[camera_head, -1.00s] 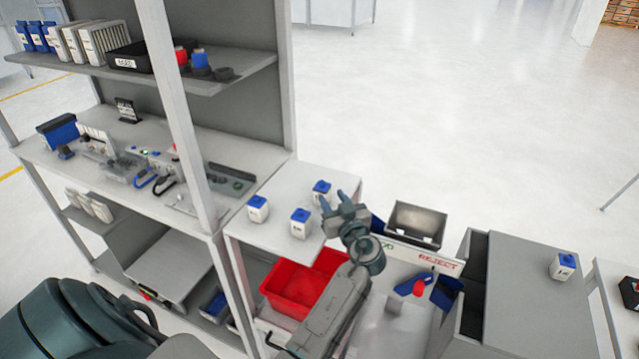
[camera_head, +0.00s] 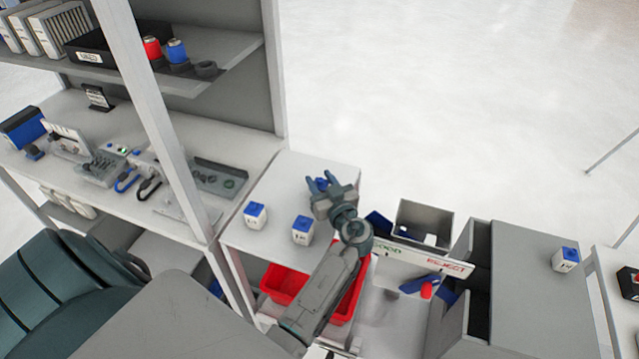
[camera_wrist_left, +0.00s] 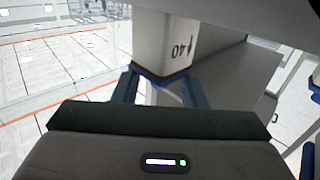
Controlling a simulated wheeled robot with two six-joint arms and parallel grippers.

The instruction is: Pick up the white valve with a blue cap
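Several white valves with blue caps are in view. One valve (camera_head: 255,216) and a second valve (camera_head: 302,231) stand upright on the small white table (camera_head: 278,185). A third valve's blue cap (camera_head: 321,184) shows between the fingers of my left gripper (camera_head: 322,182) near the table's far right corner. The gripper hides most of its body. In the left wrist view its white body (camera_wrist_left: 163,45), marked 40, is just ahead of and between the open fingers (camera_wrist_left: 160,88). Another valve (camera_head: 565,259) stands on the grey cabinet at right. My right gripper is not in view.
A shelf unit with a cluttered workbench (camera_head: 60,130) stands at left, its post (camera_head: 160,110) close to the table. Under the table is a red bin (camera_head: 285,283). Right of my arm are a metal bin (camera_head: 425,218) and a REJECT sign (camera_head: 447,266).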

